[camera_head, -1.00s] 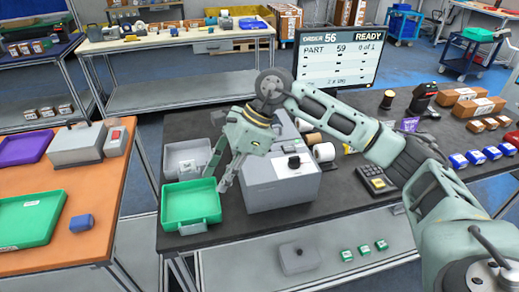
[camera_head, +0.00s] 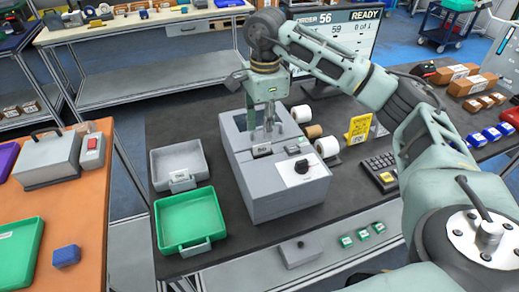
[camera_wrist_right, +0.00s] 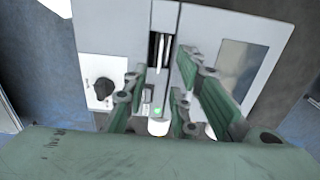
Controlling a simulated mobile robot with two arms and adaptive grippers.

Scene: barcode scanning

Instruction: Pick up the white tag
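The grey printer box (camera_head: 283,185) stands on the dark table, with a black knob on a white panel. My right gripper (camera_head: 262,128) points down over the printer's back part, near its slot. In the right wrist view my gripper (camera_wrist_right: 163,84) has its fingers apart, one on each side of the slot area, with nothing clearly between them. A thin white strip, probably the white tag (camera_wrist_right: 159,50), shows edge-on in the dark slot. I cannot tell if the fingers touch it. In the head view the tag cannot be made out. My left gripper is out of view.
A grey tray (camera_head: 180,158) and a green tray (camera_head: 189,221) lie left of the printer. White rolls (camera_head: 327,147), a yellow sign (camera_head: 358,128) and a keypad (camera_head: 382,172) are at its right. A monitor (camera_head: 345,50) stands behind.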

